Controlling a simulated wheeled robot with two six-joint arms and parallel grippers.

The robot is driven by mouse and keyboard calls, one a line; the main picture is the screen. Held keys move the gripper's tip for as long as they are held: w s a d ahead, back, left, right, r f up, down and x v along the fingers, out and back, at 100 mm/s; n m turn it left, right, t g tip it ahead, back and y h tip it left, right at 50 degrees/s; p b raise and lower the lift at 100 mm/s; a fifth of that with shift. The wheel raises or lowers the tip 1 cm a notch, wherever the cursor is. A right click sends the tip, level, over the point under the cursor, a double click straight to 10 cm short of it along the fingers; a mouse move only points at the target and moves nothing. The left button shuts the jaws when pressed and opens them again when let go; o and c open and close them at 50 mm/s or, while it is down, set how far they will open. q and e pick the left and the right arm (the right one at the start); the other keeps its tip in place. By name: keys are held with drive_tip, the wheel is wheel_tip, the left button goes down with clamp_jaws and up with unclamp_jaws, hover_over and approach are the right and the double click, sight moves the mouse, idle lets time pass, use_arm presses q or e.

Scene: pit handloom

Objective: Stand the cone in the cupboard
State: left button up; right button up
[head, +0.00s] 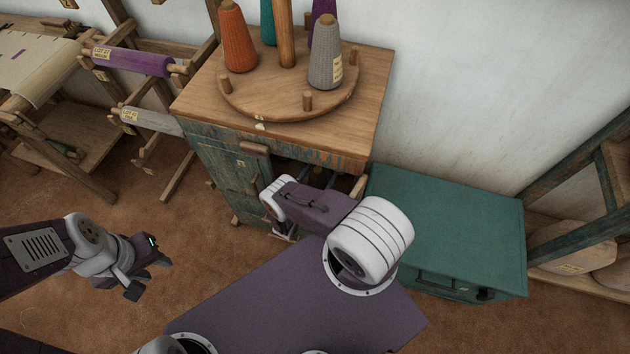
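The cupboard (225,165) is a worn blue-green wooden cabinet with a plain wood top. Its front shows a dark opening under the top, partly covered by my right arm. An orange cone (237,38), a grey cone (325,55) with a paper label, a teal cone (268,22) and a purple cone (322,28) stand on a round pegged board on top. My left gripper (150,274) is low at the left, over the floor, with its fingers apart and empty. My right arm reaches to the cupboard front; its fingers are hidden, and I cannot see whether they hold a cone.
A teal chest (445,215) with a closed lid stands right of the cupboard. A loom frame with a purple cloth roll (133,61) is at the left. A wooden rack with pale bundles (575,246) is at the right.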

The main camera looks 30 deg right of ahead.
drive_tip(key=v, duration=1.1)
drive_tip(key=shift+s+a, duration=0.25)
wheel_tip(320, 180, up, 15)
drive_tip(key=m+g+y, duration=0.7)
drive_tip(key=m+g, duration=0.5)
drive_tip(key=m, duration=0.1)
hover_over(313, 185)
drive_tip(key=s+a, duration=0.7)
drive_tip(key=s, duration=0.2)
drive_tip(key=s+a+r+m+t+y, duration=0.1)
drive_tip(key=a+r+m+t+y, duration=0.1)
drive_tip(key=r+m+y, duration=0.2)
drive_tip(key=s+a+r+m+t+y, duration=0.1)
drive_tip(key=a+r+m+t+y, duration=0.2)
drive_tip(key=r+m, duration=0.3)
drive_tip(key=shift+r+m+y, duration=0.4)
drive_tip(key=shift+r+y, duration=0.5)
drive_tip(key=shift+r, duration=0.6)
drive_tip(key=shift+a, duration=0.1)
